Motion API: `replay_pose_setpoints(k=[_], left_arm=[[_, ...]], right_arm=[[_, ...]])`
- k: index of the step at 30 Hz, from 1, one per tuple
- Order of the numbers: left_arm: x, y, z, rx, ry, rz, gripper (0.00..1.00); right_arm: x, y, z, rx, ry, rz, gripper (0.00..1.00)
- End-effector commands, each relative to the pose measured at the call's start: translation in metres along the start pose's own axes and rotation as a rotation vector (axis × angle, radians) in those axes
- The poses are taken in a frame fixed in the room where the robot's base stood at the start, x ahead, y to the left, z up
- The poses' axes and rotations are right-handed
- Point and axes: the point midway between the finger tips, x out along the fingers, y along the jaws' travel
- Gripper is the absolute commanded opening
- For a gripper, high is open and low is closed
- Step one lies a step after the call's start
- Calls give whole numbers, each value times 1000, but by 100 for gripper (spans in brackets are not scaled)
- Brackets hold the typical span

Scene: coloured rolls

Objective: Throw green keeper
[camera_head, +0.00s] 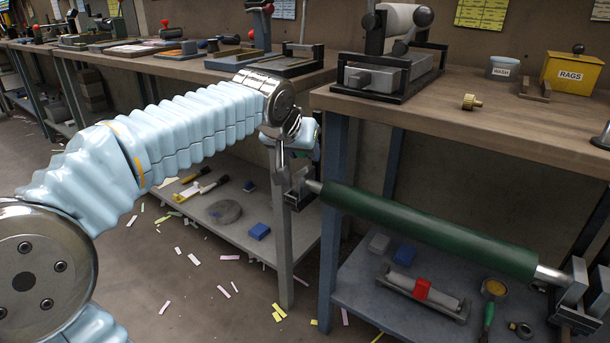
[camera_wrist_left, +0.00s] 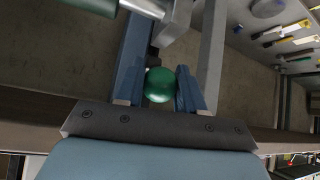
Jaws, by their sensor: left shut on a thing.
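The green roller (camera_head: 430,228) spans the gap at the front of the bench, with its left shaft end by a grey metal bracket (camera_head: 299,190). My left gripper (camera_head: 302,132) is at this left bracket, above the shaft end. It is shut on a round green knob, the green keeper (camera_wrist_left: 160,86), which sits between the two blue-grey fingers (camera_wrist_left: 160,90) in the left wrist view. In the head view my wrist and fingers mostly hide the knob. The roller's end and shaft also show at the top of the left wrist view (camera_wrist_left: 147,8). My right gripper is not in view.
The roller's right end rests at another grey bracket (camera_head: 577,302). The wooden bench (camera_head: 480,125) carries a press (camera_head: 395,65), a brass fitting (camera_head: 471,102), a wash tub (camera_head: 504,68) and a yellow rags box (camera_head: 571,72). Lower shelves hold tools; paper scraps litter the floor.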

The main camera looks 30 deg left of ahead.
Motion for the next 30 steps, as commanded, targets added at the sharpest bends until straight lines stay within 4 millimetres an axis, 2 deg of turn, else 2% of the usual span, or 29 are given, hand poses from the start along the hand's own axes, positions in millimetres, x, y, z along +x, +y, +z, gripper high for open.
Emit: replay_pose_setpoints(k=[1,3,9,18,30], left_arm=[[11,-1,14,-6,47,9,8],[11,-2,16,-17,111,23,8],[9,-3,19,-45,281,64,8],[11,-4,23,-78,479,110,8],[15,-4,26,-96,592,137,8]], right_arm=[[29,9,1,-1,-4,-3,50],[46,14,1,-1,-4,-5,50],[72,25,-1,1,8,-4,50],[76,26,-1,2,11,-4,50],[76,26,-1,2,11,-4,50]])
